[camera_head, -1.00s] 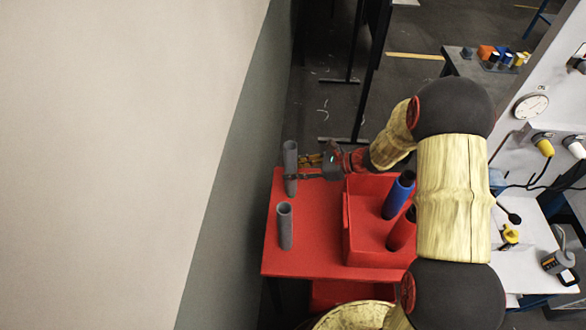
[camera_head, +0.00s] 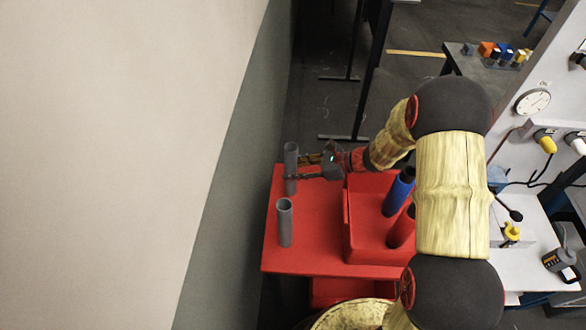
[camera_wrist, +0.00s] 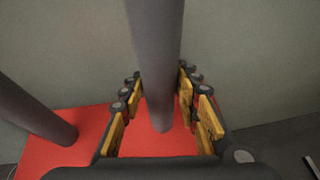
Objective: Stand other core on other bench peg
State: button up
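A grey tube-shaped core (camera_head: 291,160) stands upright near the back left corner of the red bench (camera_head: 316,225). My gripper (camera_head: 291,176) reaches it from the right with one finger on either side. In the wrist view the core (camera_wrist: 156,60) runs between my yellow-padded fingers (camera_wrist: 160,85), and the fingertips appear to close on its sides. Its foot shows against the red top; any peg under it is hidden. A second grey core (camera_head: 284,225) stands upright nearer the front of the bench, apart from my gripper; it also shows at left in the wrist view (camera_wrist: 35,112).
A red bin (camera_head: 348,235) on the bench's right side holds a blue tube (camera_head: 397,195) and a red tube (camera_head: 402,230). A pale wall (camera_head: 120,150) lies to the left. A white worktop (camera_head: 530,245) with tools is at right. Bare bench top lies between the cores and bin.

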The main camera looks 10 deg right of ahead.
aim_at(293, 148)
jog(key=o, duration=0.4)
jog(key=shift+o, duration=0.2)
notch_tip(293, 148, up, 10)
jog(key=shift+r, duration=0.1)
dwell(0.3)
